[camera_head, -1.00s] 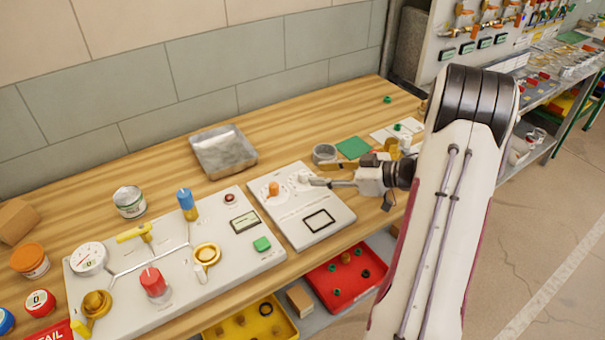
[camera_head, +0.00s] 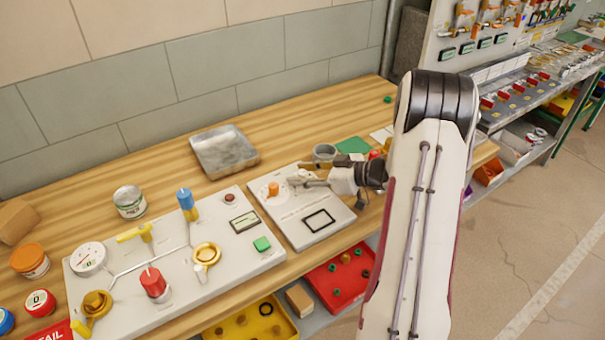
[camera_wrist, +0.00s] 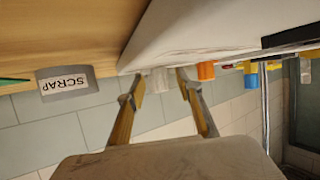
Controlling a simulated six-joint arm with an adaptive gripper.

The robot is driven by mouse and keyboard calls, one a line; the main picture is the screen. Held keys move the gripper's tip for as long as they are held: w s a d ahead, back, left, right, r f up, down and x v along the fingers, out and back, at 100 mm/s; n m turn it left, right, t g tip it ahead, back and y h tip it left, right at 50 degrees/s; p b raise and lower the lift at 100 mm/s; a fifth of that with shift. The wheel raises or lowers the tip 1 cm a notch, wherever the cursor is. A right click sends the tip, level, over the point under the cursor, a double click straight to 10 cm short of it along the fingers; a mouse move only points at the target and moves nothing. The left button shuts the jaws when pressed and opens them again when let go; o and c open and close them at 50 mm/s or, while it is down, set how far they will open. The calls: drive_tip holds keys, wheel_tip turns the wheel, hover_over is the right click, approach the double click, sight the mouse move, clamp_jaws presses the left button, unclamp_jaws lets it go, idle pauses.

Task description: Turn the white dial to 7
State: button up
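The white panel (camera_head: 318,228) lies on the wooden workbench, with an orange knob (camera_head: 273,188) and a black-framed rectangle on it. The white dial (camera_wrist: 160,79) shows small and pale between my fingertips in the wrist view; the orange knob (camera_wrist: 206,71) stands beside it. My gripper (camera_head: 299,182) is low over the panel's far right part, pointing left. In the wrist view my gripper (camera_wrist: 160,80) has its two fingers apart, one on each side of the dial, with visible gaps. The dial's number and pointer are not readable, and in the head view the fingers largely cover it.
A grey SCRAP cup (camera_wrist: 68,85) stands beside the panel. A metal tray (camera_head: 224,151) sits behind it. Left is a larger board (camera_head: 125,290) with a gauge, valves and a blue-topped handle. A red bin (camera_head: 341,279) and yellow bin lie below the bench edge.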

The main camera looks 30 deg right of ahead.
clamp_jaws()
drive_tip(key=shift+n+y, duration=0.5)
drive_tip(key=shift+y, duration=0.1)
unclamp_jaws()
drive_tip(key=shift+g, duration=0.3)
drive_tip(key=shift+v, duration=6)
